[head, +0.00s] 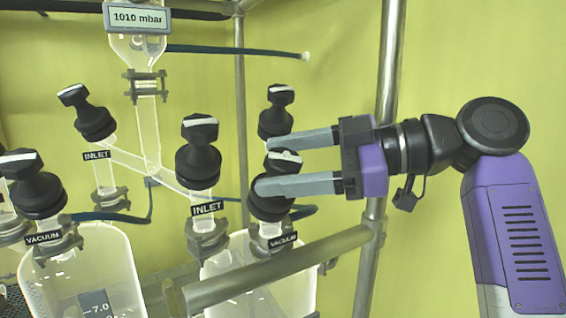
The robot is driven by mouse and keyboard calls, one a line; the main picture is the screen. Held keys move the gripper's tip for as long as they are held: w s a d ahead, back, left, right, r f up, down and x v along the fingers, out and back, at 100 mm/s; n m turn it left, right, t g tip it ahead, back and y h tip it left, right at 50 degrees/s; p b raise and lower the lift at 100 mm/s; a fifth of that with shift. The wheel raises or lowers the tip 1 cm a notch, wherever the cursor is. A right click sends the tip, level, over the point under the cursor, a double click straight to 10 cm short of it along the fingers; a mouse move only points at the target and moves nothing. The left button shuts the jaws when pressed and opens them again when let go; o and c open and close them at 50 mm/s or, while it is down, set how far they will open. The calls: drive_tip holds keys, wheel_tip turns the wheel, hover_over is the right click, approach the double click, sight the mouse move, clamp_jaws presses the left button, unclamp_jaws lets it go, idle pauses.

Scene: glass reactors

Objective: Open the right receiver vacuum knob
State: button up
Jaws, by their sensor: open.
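The right receiver's vacuum knob (271,208) is a black knob with a pale-topped handle, above a VACUUM label (283,241). My gripper (264,165) reaches in from the right, with its two grey fingers apart. In the picture the knob's handle shows between the fingers. The lower finger crosses in front of the knob and hides part of it. I cannot tell whether either finger touches it. The right receiver (258,288) is a clear vessel below, partly behind a metal rail.
An INLET knob (198,165) stands close left of the fingertips, and another black knob (276,120) is just behind the upper finger. A left VACUUM knob (37,190) is farther left. A metal rail (280,268) crosses below; an upright post (390,70) stands behind my gripper.

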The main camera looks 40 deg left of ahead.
sight(299, 161)
drive_tip(key=shift+b+v, duration=0.85)
drive_tip(key=shift+v, duration=3.05)
